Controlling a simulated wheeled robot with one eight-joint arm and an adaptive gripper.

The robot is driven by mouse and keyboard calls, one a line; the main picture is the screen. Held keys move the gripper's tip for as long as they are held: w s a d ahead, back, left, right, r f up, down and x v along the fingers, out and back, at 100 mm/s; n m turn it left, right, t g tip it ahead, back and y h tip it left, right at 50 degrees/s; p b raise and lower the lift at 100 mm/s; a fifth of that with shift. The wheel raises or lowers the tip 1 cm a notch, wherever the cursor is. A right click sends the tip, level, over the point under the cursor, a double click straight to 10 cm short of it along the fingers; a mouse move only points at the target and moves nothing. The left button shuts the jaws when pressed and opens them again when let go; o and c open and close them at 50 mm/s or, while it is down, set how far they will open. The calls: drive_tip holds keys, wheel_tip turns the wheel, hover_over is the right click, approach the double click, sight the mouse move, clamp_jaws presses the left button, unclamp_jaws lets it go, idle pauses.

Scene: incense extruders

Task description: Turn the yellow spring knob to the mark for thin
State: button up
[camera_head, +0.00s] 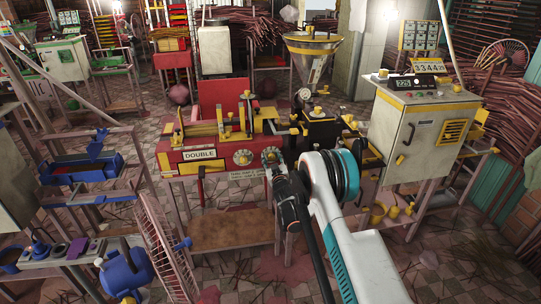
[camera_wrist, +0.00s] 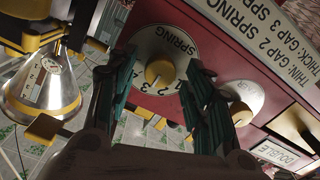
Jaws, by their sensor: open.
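The yellow spring knob (camera_wrist: 160,73) sits on a round white dial (camera_wrist: 163,48) lettered SPRING with small numbers along its edge, on the red machine front. The numbers 1 to 3 can be made out; which one the knob points at I cannot tell. My gripper (camera_wrist: 160,64) is open, its two green-and-black fingers on either side of the knob; contact is not clear. In the head view my gripper (camera_head: 271,165) is at the right dial of the red machine.
A second yellow knob (camera_wrist: 241,114) on a white dial is right of my fingers. A metal funnel (camera_wrist: 48,85) with a gauge is at the left. The DOUBLE plate (camera_head: 201,155) is on the machine front. A grey control cabinet (camera_head: 424,115) stands right of my arm.

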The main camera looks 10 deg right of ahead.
drive_tip(key=shift+w, duration=0.3)
drive_tip(key=shift+r, duration=0.1)
drive_tip(key=shift+c, duration=0.6)
drive_tip(key=c, duration=0.9)
drive_tip(key=shift+n, duration=0.3)
drive_tip(key=n, duration=0.3)
drive_tip(key=shift+a, duration=0.1)
drive_tip(key=shift+n, duration=1.7)
